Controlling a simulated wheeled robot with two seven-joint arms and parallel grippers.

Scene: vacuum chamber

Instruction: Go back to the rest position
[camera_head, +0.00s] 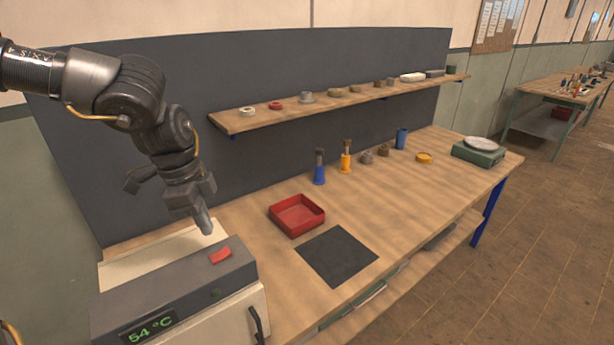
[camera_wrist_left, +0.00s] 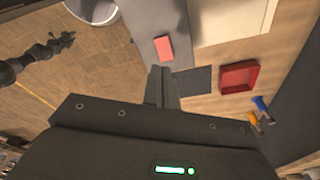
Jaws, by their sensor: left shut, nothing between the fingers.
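My left gripper (camera_head: 206,226) comes in from the left in the head view. It points down over the grey and cream vacuum chamber (camera_head: 170,300), just left of the red button (camera_head: 220,255) on its top. Its fingers are shut and hold nothing. In the left wrist view the shut fingers (camera_wrist_left: 161,85) show at the middle, and the red button (camera_wrist_left: 164,48) lies beyond them. The chamber's green display reads 54 °C. A dark arm, which looks like my right one, shows at the left of the wrist view; its small gripper (camera_wrist_left: 68,40) is too unclear to read.
A red tray (camera_head: 297,215) and a dark mat (camera_head: 337,255) lie on the bench right of the chamber. Blue and yellow tools (camera_head: 345,158), small parts and a green scale (camera_head: 478,152) stand farther back. A shelf (camera_head: 330,98) runs along the dark back panel.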

